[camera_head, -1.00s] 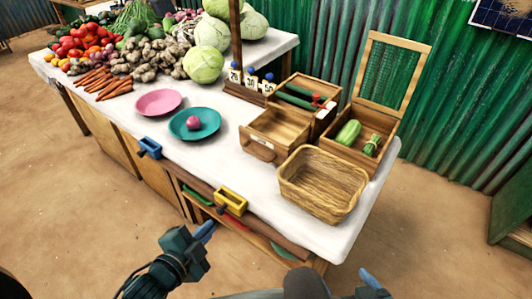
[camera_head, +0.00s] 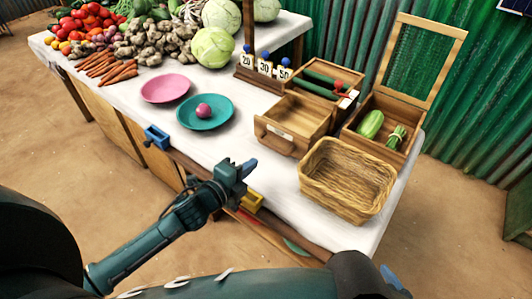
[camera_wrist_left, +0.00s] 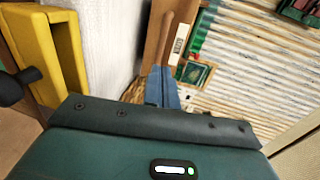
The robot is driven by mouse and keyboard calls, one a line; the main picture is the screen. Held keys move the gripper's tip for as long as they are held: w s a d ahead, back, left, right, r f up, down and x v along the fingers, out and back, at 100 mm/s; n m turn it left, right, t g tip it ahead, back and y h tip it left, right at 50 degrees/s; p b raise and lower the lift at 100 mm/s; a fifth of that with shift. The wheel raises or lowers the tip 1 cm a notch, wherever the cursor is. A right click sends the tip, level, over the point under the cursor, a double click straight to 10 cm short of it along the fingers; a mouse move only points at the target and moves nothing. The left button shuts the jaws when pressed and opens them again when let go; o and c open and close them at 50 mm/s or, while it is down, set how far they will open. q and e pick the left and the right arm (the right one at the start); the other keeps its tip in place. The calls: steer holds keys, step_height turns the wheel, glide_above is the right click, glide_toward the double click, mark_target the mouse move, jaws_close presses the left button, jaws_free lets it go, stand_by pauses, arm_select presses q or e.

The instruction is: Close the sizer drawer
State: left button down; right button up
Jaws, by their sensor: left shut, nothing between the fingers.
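The sizer drawer (camera_head: 289,124) is a light wooden tray pulled out toward the front of its wooden box (camera_head: 323,82). Its front has a handle and a white label. Green cucumbers and something red show in the box behind it. My left gripper (camera_head: 247,169) is shut and empty, over the table's front edge, below and left of the drawer front and apart from it. Its blue fingers (camera_wrist_left: 162,88) point forward in the left wrist view. My right gripper (camera_head: 391,278) shows only a blue tip at the bottom right; its jaws cannot be made out.
A wicker basket (camera_head: 347,181) stands right of the drawer. An open-lidded wooden crate (camera_head: 404,112) holds green vegetables. A teal plate (camera_head: 222,119) with a pink-red ball and a pink plate (camera_head: 165,88) lie left. Blue (camera_head: 157,136) and yellow (camera_head: 252,202) boxes hang on the table's front.

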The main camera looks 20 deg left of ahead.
arm_select(q)
steer(key=x, duration=0.7)
steer(key=shift+w+d, duration=0.1)
steer(key=shift+w, duration=0.1)
arm_select(e)
steer(key=shift+f, duration=0.25)
